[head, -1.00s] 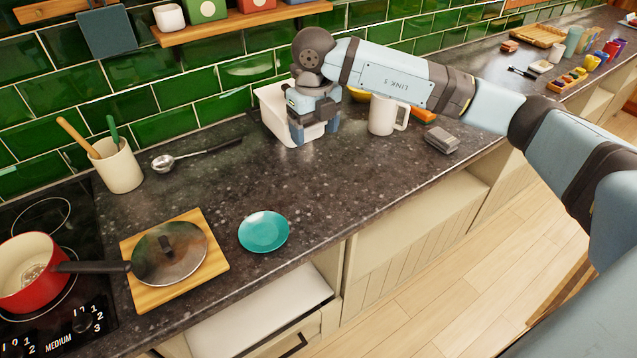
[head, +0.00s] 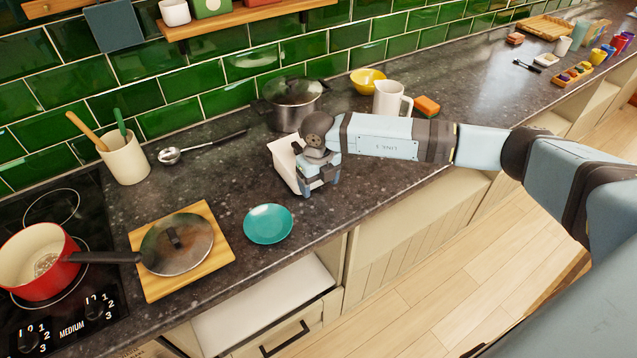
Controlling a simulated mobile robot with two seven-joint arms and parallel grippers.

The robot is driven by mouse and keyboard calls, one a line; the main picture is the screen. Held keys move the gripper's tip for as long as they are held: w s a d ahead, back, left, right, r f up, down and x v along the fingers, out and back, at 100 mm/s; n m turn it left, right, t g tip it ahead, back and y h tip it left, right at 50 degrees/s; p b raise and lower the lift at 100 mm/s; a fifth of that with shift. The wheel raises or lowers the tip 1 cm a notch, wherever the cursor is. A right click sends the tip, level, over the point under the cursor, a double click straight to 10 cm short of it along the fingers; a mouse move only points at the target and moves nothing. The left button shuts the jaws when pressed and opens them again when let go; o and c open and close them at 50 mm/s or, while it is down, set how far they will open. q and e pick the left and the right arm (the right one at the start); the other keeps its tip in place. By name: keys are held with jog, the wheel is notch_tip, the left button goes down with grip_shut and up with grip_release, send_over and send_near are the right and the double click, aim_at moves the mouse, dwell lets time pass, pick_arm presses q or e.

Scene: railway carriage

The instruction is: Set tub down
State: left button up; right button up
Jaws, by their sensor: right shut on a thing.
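The white tub (head: 283,163) is at the middle of the dark counter in the head view, just right of and behind the teal plate. My right gripper (head: 306,190) is shut on the tub at its right side. The gripper and wrist hide much of the tub. The tub looks tilted, and I cannot tell whether its base touches the counter. My left gripper is not in view.
A teal plate (head: 268,224) lies close by at the front. A steel pot (head: 290,100) stands behind the tub, with a white pitcher (head: 391,99) and yellow bowl (head: 368,80) to the right. A ladle (head: 170,155) lies left. Bare counter (head: 215,180) lies between.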

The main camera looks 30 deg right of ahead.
jog(key=shift+f, duration=0.55)
jog(key=shift+f, duration=0.15)
jog(key=o, duration=1.2)
jog(key=shift+c, duration=0.2)
